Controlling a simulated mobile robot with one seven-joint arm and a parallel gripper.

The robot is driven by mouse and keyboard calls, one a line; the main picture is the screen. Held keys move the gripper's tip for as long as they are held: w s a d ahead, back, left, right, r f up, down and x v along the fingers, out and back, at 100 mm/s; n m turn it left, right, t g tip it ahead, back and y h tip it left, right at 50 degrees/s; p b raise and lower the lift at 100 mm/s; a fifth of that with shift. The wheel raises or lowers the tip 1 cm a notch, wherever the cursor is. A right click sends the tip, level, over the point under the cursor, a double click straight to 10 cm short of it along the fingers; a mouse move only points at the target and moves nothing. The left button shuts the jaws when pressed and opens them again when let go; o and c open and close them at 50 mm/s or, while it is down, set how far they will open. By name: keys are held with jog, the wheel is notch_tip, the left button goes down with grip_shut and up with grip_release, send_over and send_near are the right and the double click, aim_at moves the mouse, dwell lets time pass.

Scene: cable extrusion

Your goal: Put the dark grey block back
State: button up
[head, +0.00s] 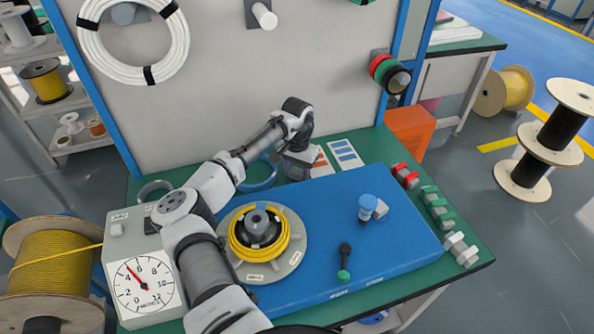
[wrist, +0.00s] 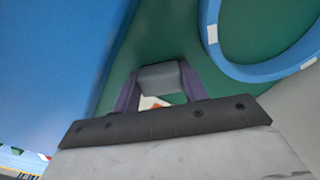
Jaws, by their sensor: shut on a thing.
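The dark grey block (wrist: 160,77) sits between the two fingertips of my gripper (wrist: 160,85) in the wrist view. My gripper is shut on it. In the head view my gripper (head: 297,168) points down at the back of the green table (head: 340,166), behind the blue mat (head: 320,215). The block cannot be made out clearly there, and I cannot tell if it touches the tabletop.
A blue ring (wrist: 217,55) lies beside my gripper. A printed card (head: 320,162) and a blue-white card (head: 345,154) lie near it. A panel (head: 240,90) stands behind.

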aim_at(297, 171)
jog(key=o, duration=0.9)
jog(key=shift+f, duration=0.1)
jog(key=shift+o, duration=0.2)
notch_tip(297, 171, up, 12)
jog(key=b, duration=0.3)
jog(key=shift+r, duration=0.2)
jog(key=shift+s+f, duration=0.1)
